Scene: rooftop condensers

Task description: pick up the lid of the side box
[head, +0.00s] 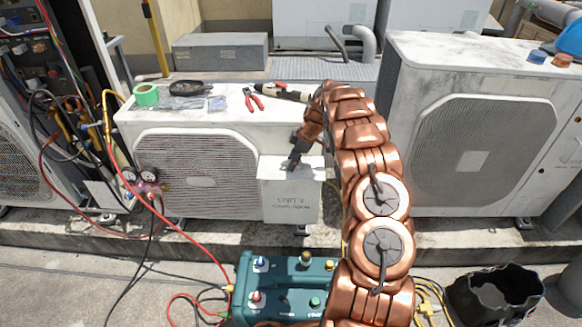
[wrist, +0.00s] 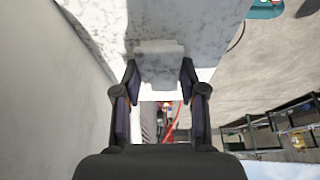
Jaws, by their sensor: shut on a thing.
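The side box (head: 291,205) is a pale grey box with lettering on its front, at the right end of the middle condenser. Its lid (head: 272,171) is the pale top piece and looks seated on the box. My gripper (head: 291,163) reaches down to the lid from the upper right and is shut on it. In the wrist view my two dark fingers (wrist: 159,75) stand on either side of a pale grey part of the lid (wrist: 160,68). The exact contact is partly hidden by the fingers.
Pliers (head: 252,99), green tape (head: 146,95) and other tools lie on the middle condenser's top (head: 190,118). A larger condenser (head: 470,130) stands to the right. A green case (head: 285,290), hoses and a black bucket (head: 495,295) are on the ground in front.

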